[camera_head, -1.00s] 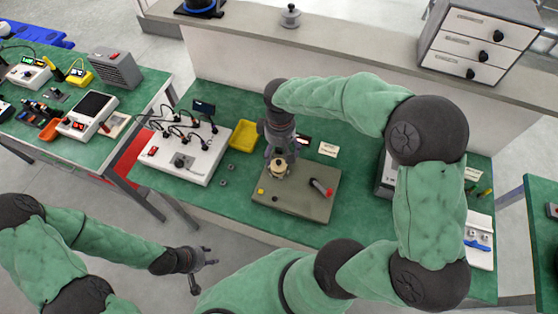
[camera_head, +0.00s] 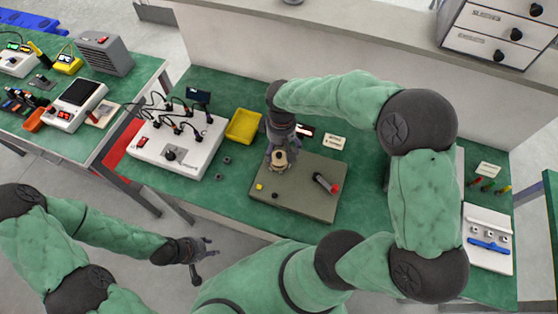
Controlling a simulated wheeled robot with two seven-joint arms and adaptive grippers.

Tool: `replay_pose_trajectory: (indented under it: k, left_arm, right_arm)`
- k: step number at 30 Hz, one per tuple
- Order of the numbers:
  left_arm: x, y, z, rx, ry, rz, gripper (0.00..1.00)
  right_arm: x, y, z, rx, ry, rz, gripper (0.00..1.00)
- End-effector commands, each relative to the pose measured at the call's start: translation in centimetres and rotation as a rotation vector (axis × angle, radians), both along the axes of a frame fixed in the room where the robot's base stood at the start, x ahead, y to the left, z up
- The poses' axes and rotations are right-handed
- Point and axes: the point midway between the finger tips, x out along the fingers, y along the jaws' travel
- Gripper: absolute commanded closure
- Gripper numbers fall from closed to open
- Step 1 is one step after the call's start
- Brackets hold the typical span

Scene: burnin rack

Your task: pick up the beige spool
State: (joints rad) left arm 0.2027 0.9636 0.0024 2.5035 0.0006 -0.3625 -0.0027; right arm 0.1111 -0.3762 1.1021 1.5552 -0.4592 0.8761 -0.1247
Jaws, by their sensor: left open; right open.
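The beige spool (camera_head: 279,158) stands on the olive-grey board (camera_head: 308,201), near its back left part. My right gripper (camera_head: 279,153) points down right over the spool, with its fingers around or beside it. The fingers partly hide the spool, and contact is too small to make out. My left gripper (camera_head: 207,262) is open and empty, low in front of the bench and away from the board.
On the board are a small yellow block (camera_head: 260,187), a dark knob (camera_head: 275,196) and a red-and-black cylinder (camera_head: 327,183). A yellow tray (camera_head: 243,126) and a white device with cables (camera_head: 178,148) stand left. A white panel (camera_head: 488,238) lies far right.

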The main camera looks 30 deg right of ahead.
Motion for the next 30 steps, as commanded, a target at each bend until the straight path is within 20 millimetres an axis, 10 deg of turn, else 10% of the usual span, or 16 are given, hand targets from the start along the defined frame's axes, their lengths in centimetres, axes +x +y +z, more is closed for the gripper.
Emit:
replay_pose_trajectory:
  k: [24, 30]
  left_arm:
    - [0.0, 0.0, -2.1, 0.000, 0.000, 0.000, 0.59]
    - [0.0, 0.0, -2.1, 0.000, 0.000, 0.000, 0.59]
  right_arm:
    - [0.0, 0.8, -6.1, 0.000, -0.002, 0.000, 0.15]
    - [0.0, 0.8, -6.1, 0.000, -0.002, 0.000, 0.66]
